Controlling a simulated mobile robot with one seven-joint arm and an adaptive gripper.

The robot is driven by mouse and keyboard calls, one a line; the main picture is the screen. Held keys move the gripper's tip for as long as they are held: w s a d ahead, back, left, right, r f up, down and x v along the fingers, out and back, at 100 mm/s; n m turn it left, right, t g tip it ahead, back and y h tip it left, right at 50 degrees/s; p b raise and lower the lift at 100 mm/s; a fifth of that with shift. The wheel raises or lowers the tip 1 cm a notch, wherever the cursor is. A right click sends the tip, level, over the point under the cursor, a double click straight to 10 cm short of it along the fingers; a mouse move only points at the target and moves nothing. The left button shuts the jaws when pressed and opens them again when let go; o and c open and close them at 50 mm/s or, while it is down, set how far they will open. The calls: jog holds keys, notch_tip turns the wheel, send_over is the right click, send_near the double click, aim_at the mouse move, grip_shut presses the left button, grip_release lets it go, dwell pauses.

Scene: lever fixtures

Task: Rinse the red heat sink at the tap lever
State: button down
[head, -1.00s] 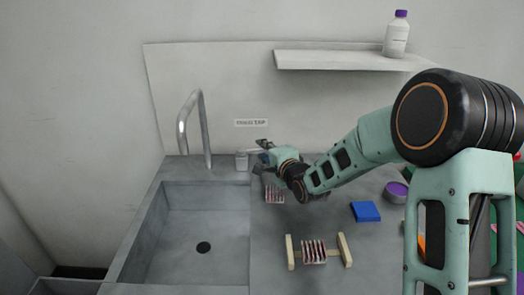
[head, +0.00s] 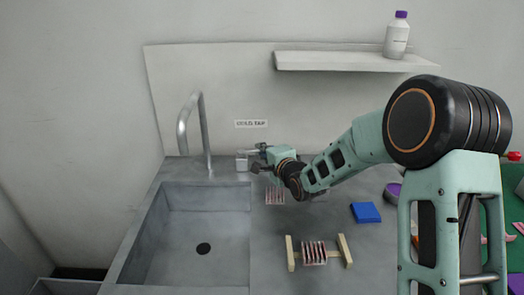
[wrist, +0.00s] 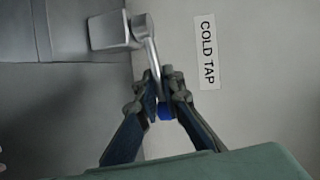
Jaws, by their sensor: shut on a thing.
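The tap lever is a grey rod (wrist: 153,52) rising from a metal block, with a blue end (wrist: 166,112), beside the "COLD TAP" label in the wrist view. My gripper (wrist: 163,86) is shut on the lever near its end; in the head view my gripper (head: 260,158) is at the lever's grey base (head: 242,162), right of the spout (head: 184,130). A heat sink with reddish fins (head: 314,252) sits between two pale wooden bars on the counter. Another finned reddish piece (head: 275,196) lies below my wrist, partly hidden. No water shows under the spout.
The grey sink basin (head: 180,235) with a dark drain is empty. A blue block (head: 366,212) and a purple-topped round container (head: 393,190) are on the counter to the right. A shelf (head: 340,61) with a white bottle (head: 397,36) hangs above.

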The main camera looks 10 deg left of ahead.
jog(key=shift+s+f+b, duration=0.1)
jog(key=shift+b, duration=0.6)
jog(key=shift+s+m+t+h+b, duration=0.1)
jog(key=shift+m+t+h+b, duration=0.2)
jog(key=shift+h+b, duration=0.1)
jog(key=m+h+b, duration=0.1)
jog(key=s+t+h+b, duration=0.1)
jog(key=b, duration=0.1)
jog(key=shift+m, duration=0.4)
jog(key=shift+d, duration=0.1)
jog(key=c, duration=2)
grip_release()
jog(key=shift+c, duration=0.2)
jog(key=shift+s, duration=0.1)
jog(key=v, duration=1.2)
